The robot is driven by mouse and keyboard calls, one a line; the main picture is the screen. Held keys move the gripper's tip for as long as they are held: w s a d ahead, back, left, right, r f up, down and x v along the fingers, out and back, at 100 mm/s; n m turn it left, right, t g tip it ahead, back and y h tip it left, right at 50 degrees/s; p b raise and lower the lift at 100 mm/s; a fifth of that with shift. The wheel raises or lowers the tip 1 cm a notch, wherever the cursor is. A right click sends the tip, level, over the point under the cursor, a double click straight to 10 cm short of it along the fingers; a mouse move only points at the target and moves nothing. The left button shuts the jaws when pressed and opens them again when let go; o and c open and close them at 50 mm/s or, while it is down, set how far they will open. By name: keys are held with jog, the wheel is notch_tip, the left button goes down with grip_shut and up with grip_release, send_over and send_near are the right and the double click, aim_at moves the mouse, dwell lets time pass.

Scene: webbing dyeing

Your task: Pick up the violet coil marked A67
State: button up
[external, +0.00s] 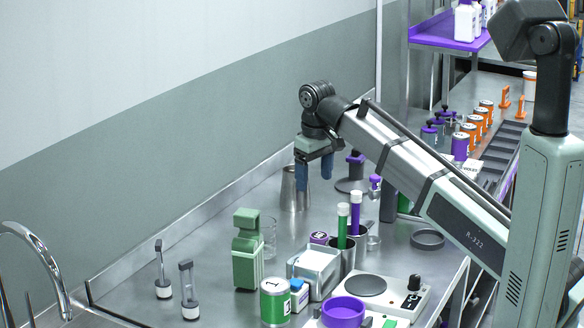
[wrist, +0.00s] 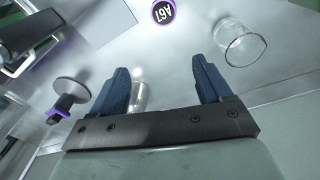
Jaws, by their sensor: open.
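The violet coil marked A67 (wrist: 163,12) shows at the top edge of the wrist view, partly cut off, with a white label on a dark face. In the external view a small violet coil with a pale label (external: 319,238) stands on the steel bench, left of the tubes; its mark is too small to read there. My gripper (external: 314,172) is open and empty above the bench, behind and higher than the coil. In the wrist view the blue fingers (wrist: 160,70) are spread apart, and the coil lies beyond their tips.
A glass beaker (wrist: 242,45) stands near the coil. A steel tumbler (external: 289,190) is below my gripper. A green bottle (external: 247,250), a steel box (external: 316,270) and green and violet tubes (external: 355,212) crowd around the coil. Bare bench lies left of the tumbler.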

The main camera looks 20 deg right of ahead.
jog(key=s+m, duration=0.1)
jog(key=m, duration=0.6)
jog(key=m+g, duration=0.1)
jog(key=m, duration=1.8)
send_over(319, 236)
jog(key=f, duration=0.9)
jog(key=shift+a, duration=0.2)
jog(key=shift+w+d+f, duration=0.1)
jog(key=shift+f, duration=1.2)
jog(key=shift+d+f, duration=0.1)
jog(key=shift+f, duration=1.2)
jog(key=c, duration=1.1)
